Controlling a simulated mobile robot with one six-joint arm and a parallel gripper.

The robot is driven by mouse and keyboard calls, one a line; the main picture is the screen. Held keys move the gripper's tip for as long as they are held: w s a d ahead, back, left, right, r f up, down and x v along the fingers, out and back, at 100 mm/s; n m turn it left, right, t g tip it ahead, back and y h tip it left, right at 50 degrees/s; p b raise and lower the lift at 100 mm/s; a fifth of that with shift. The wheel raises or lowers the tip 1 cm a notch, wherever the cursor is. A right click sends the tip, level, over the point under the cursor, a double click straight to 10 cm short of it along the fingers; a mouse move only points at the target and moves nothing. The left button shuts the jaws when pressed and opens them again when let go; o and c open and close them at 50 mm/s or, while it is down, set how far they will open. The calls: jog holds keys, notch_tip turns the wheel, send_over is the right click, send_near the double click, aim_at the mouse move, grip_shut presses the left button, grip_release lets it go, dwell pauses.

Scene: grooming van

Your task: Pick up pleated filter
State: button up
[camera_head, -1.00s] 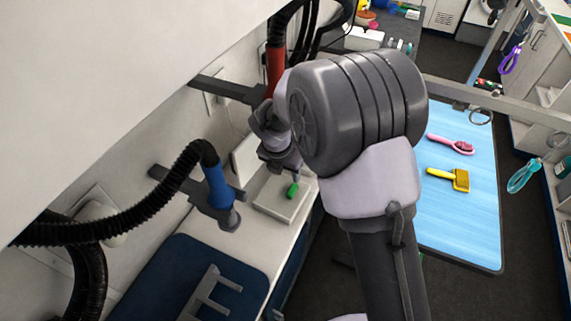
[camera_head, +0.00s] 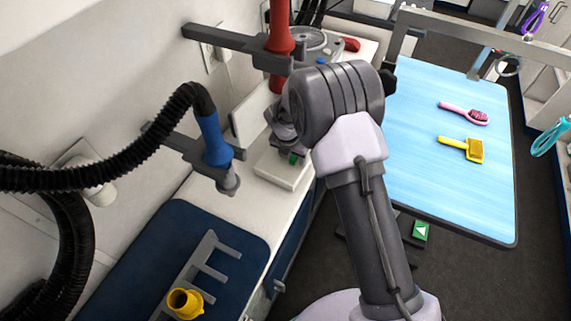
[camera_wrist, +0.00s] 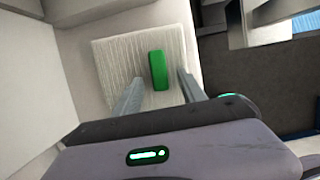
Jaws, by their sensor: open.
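The pleated filter (camera_wrist: 112,62) is a pale, square, ribbed slab lying flat on the white counter. A green, upright tab or grip (camera_wrist: 158,70) stands on it, near its right side in the wrist view. In the head view the filter (camera_head: 272,172) lies under my wrist, and only part of the green piece shows. My gripper (camera_wrist: 160,88) is open over the filter, one finger on each side of the green piece, with gaps visible. I cannot tell how far above the slab the fingertips are. The head view mostly hides the fingers behind my wrist.
A blue nozzle (camera_head: 214,142) on a black hose and a red nozzle (camera_head: 279,50) hang from wall brackets near my arm. A dark blue mat (camera_head: 165,235) holds a grey rack (camera_head: 200,262) and yellow cup (camera_head: 185,302). A blue table (camera_head: 430,185) with brushes stands right.

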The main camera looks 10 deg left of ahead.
jog(key=shift+r, duration=0.1)
grip_shut()
dwell(1.2)
